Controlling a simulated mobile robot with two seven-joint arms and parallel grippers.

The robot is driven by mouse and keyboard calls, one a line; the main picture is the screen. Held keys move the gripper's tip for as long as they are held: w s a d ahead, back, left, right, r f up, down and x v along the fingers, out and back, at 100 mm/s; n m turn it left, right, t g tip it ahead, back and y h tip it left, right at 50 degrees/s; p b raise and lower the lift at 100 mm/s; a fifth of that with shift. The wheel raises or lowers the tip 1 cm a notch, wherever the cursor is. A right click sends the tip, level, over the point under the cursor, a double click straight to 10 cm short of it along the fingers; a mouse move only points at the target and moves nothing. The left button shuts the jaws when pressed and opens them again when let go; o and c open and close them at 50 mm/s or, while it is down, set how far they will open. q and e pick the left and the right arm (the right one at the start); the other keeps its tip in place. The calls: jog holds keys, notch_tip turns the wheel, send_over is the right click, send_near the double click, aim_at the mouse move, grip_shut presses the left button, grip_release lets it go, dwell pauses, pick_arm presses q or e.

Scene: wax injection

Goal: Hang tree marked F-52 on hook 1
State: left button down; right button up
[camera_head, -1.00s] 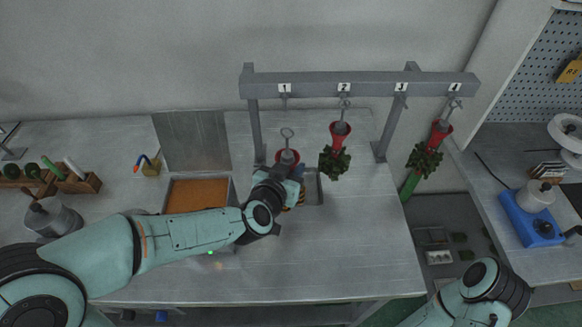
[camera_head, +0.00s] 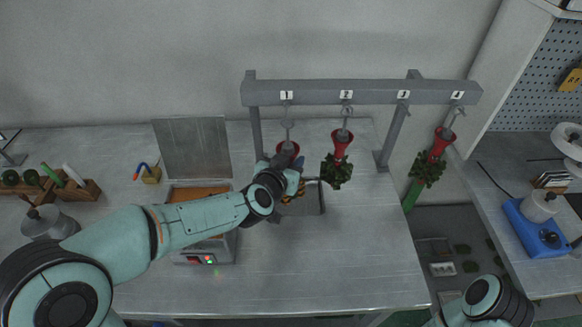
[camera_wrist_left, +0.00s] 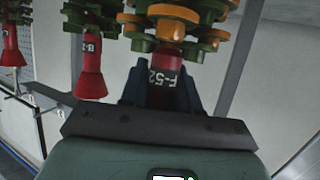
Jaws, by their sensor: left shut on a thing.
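The tree F-52 (camera_wrist_left: 165,97) has a red cup and stem with a white F-52 tag, and green and orange pieces. My left gripper (camera_wrist_left: 163,88) is shut on its red part. In the head view the red cup (camera_head: 287,149) shows above my left wrist, with a metal hanger loop (camera_head: 288,125) rising from it. The loop is just below hook 1 (camera_head: 286,101) on the grey rail (camera_head: 370,93); I cannot tell whether they touch. My left arm hides most of the tree's lower part. My right gripper is out of view; only part of that arm shows.
A red and green tree (camera_head: 341,140) hangs on hook 2, close right of my left gripper. Another (camera_head: 437,145) hangs on hook 4. Hook 3 (camera_head: 403,101) is empty. A grey tray (camera_head: 315,200) and a box with a lit display (camera_head: 205,258) are on the bench.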

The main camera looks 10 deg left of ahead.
pick_arm(q)
jog(key=w, duration=0.1)
jog(key=w+a, duration=0.1)
jog(key=w, duration=0.2)
jog(key=shift+w+a+f+b, duration=0.15)
jog(key=shift+w+f+b, duration=0.05)
jog(key=shift+f+b, duration=0.1)
dwell(0.5)
jog(key=c, duration=0.8)
grip_release()
jog(key=shift+o, duration=0.2)
